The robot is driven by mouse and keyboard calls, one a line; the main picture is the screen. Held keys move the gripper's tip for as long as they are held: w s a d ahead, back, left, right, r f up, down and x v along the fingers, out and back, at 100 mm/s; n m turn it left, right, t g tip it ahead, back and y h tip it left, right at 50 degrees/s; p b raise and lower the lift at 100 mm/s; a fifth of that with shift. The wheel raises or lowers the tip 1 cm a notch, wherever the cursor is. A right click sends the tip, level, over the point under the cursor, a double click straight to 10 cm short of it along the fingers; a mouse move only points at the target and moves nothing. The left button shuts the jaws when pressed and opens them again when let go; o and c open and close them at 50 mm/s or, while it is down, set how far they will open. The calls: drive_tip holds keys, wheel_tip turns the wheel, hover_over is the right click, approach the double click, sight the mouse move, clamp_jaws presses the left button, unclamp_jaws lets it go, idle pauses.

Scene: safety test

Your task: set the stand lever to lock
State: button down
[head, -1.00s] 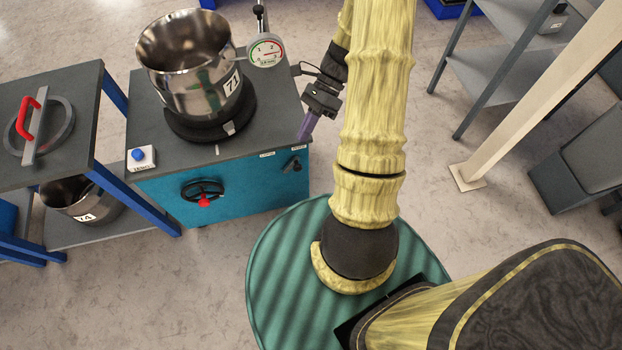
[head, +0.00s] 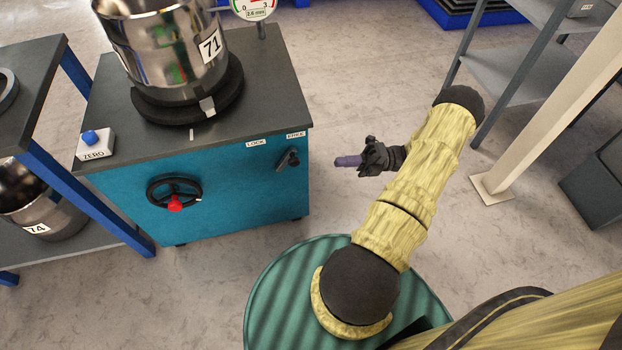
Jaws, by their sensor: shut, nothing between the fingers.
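The stand (head: 222,195) is a teal cabinet with a dark top at left centre. Its small black lever (head: 288,159) sits at the right end of the front face. The lever appears to lean up and right, towards the right-hand label (head: 296,135), which seems to read FREE. The LOCK label (head: 256,142) is left of it. My gripper (head: 347,161) is shut and empty, its purple fingers pointing left at the lever from the right. A clear gap separates them.
A steel pot marked 71 (head: 170,50) stands on the stand's dark round base, with a gauge (head: 255,8) behind. A red-knobbed handwheel (head: 174,194) projects from the front. A ZERO button box (head: 95,145) is at left. A cream post (head: 545,105) stands at right.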

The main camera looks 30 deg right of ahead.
drive_tip(key=s+d+f+m+t+b, duration=0.1)
drive_tip(key=d+f+m+t+b, duration=0.2)
drive_tip(key=f, duration=0.3)
drive_tip(key=shift+s+d+t+y, duration=0.2)
drive_tip(key=shift+t+y, duration=0.1)
drive_tip(key=shift+y, duration=0.1)
drive_tip(key=b+x, duration=0.4)
drive_tip(key=x, duration=1)
drive_tip(key=shift+b, duration=0.4)
drive_tip(key=shift+r+p, duration=0.25)
drive_tip(key=shift+p, duration=0.5)
